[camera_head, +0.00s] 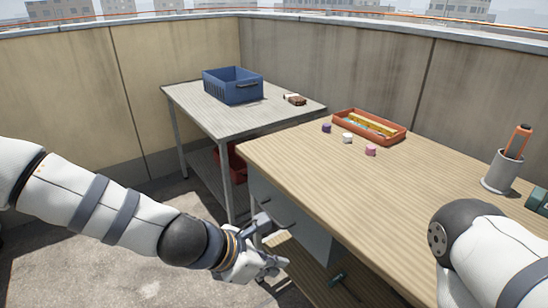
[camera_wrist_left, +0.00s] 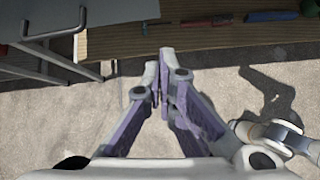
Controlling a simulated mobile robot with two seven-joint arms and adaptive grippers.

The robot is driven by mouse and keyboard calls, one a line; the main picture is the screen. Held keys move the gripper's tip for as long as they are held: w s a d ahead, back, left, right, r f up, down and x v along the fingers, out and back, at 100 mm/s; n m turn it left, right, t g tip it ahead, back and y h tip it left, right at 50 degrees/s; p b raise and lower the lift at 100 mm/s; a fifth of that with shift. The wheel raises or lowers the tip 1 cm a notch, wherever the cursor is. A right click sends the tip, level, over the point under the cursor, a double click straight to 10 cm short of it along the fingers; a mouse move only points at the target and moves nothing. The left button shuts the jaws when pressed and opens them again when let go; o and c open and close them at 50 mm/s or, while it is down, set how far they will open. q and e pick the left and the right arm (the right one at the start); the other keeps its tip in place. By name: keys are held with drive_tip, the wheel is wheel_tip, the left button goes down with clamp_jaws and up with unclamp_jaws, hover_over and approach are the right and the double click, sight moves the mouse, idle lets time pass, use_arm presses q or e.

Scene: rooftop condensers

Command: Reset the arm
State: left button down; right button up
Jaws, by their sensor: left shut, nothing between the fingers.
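My left gripper (camera_head: 276,266) is at the end of the left arm (camera_head: 130,215), low in front of the wooden workbench (camera_head: 430,200) and below the level of its top. In the left wrist view its fingers (camera_wrist_left: 163,75) come together with nothing between them, over the concrete floor. My right arm (camera_head: 490,255) shows at the lower right of the head view, over the bench's near side. Its gripper is out of the frame.
A blue crate (camera_head: 232,88) stands on a grey metal table (camera_head: 200,110). The bench holds an orange tray (camera_head: 369,127), several small coloured pieces and a grey cup (camera_head: 499,172). A drawer unit (camera_head: 285,219) hangs below the bench top, close to my left gripper.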

use_arm(q)
drive_tip(key=s+a+f+m+g+y, duration=0.1)
drive_tip(key=s+a+f+m, duration=0.25)
drive_tip(key=s, duration=0.25)
drive_tip(key=s+a+f+m+g+y+p, duration=0.1)
drive_tip(key=s+a+f+m, duration=0.2)
drive_tip(key=s+f, duration=0.3)
drive_tip(key=s+a+f+m+g+y, duration=0.2)
drive_tip(key=s+a+f+m, duration=0.15)
drive_tip(key=s, duration=0.35)
drive_tip(key=s+a+m+g+y, duration=0.1)
drive_tip(key=s+a+m, duration=0.5)
drive_tip(key=s, duration=0.3)
drive_tip(key=s+a+m+g+y+p, duration=0.1)
drive_tip(key=s+a+m, duration=0.6)
drive_tip(key=s, duration=0.3)
drive_tip(key=shift+s+f+g+y, duration=0.15)
drive_tip(key=shift+s+g+y, duration=0.15)
drive_tip(key=shift+g+y, duration=0.1)
use_arm(e)
drive_tip(key=shift+t, duration=0.6)
drive_tip(key=w+r, duration=0.3)
use_arm(q)
drive_tip(key=shift+a, duration=0.1)
